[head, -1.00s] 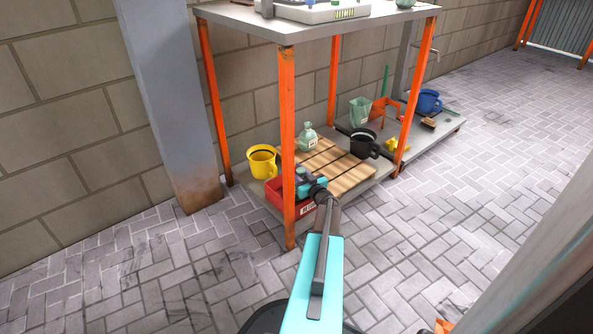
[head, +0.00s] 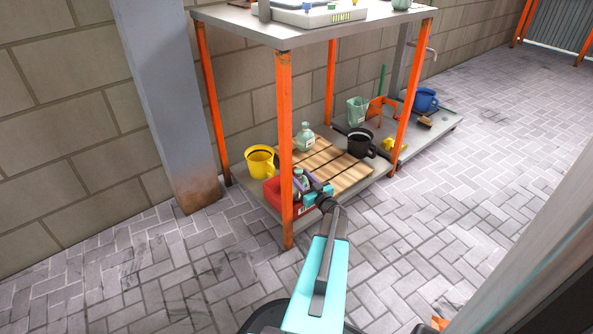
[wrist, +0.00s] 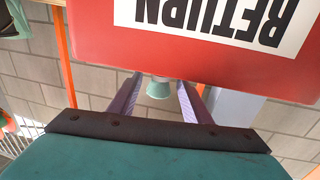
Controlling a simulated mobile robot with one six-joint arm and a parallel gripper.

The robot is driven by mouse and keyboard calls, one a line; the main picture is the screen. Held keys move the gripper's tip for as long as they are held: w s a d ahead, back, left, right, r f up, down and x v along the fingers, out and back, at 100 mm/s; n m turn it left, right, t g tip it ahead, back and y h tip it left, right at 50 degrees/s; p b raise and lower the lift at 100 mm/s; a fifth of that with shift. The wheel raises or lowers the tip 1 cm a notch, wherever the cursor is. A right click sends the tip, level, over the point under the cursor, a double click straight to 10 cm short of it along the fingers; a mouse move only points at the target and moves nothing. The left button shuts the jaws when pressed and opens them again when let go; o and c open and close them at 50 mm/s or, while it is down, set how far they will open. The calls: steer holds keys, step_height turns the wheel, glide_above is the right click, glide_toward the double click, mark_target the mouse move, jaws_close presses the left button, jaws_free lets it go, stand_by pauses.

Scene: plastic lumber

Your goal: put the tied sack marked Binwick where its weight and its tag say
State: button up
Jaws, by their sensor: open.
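A pale green tied sack (head: 301,178) stands in the red bin at the front of the lower shelf. My gripper (head: 304,186) is at this bin with its jaws open. In the wrist view, a pale green flared top (wrist: 158,90) shows between my two purple fingers, with gaps on both sides. The red bin (wrist: 200,62) fills the top of that view, with an upside-down RETURN label. A second pale green sack (head: 306,138) with a white tag stands at the back of the slatted board. I cannot read Binwick on either sack.
A yellow mug (head: 260,162) is left of the slatted board (head: 330,168), a black mug (head: 361,143) right of it. An orange post (head: 285,150) stands close to my gripper. A white device (head: 318,15) is on the upper tabletop (head: 270,35). The paving at right is clear.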

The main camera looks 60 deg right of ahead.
steer(key=p+v, duration=0.2)
steer(key=v, duration=0.4)
steer(key=shift+s, duration=0.2)
stand_by(0.6)
